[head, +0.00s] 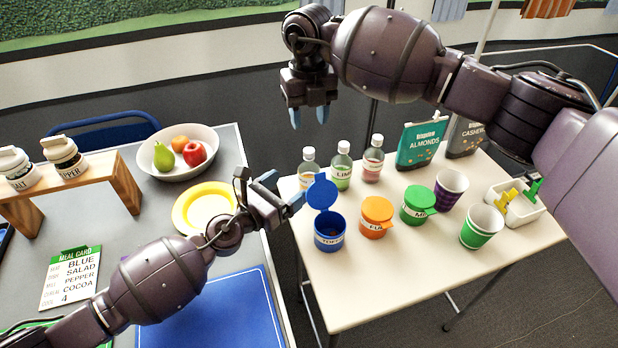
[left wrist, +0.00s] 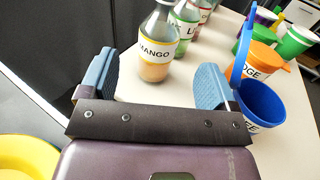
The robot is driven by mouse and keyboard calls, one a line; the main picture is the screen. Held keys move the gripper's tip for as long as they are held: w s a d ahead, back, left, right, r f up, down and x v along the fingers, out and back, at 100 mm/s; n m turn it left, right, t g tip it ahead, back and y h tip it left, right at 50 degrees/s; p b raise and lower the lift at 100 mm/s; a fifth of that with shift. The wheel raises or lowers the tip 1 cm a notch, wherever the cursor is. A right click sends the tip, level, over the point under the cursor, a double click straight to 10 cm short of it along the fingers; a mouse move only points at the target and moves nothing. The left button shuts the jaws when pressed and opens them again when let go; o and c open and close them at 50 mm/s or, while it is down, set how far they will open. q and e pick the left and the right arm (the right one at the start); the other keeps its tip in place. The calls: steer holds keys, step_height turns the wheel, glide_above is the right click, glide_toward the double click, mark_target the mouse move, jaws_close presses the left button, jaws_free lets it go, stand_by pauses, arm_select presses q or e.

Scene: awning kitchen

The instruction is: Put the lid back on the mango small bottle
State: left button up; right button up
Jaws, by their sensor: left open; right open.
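The mango small bottle (left wrist: 155,52) stands upright on the light table, with orange contents and a MANGO label; its top is cut off in the left wrist view. In the head view it is the leftmost of three bottles (head: 308,170), and a white lid (head: 308,153) shows on its top. The raised blue lid of a tub partly covers its lower part. My left gripper (head: 284,193) is open and empty, left of the bottle; in the left wrist view the bottle stands beyond and between its fingers (left wrist: 157,78). My right gripper (head: 309,115) is open and empty, high above the table's back edge.
Two more white-capped bottles (head: 342,172) stand right of it. A blue tub (head: 329,234) with its lid (head: 322,193) flipped up stands close in front. Orange (head: 376,219) and green (head: 415,208) tubs stand right. A yellow plate (head: 190,212) lies on the left table.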

mark_target(302, 176)
arm_select(q)
steer(key=shift+x, duration=3.95)
steer(key=shift+c, duration=0.3)
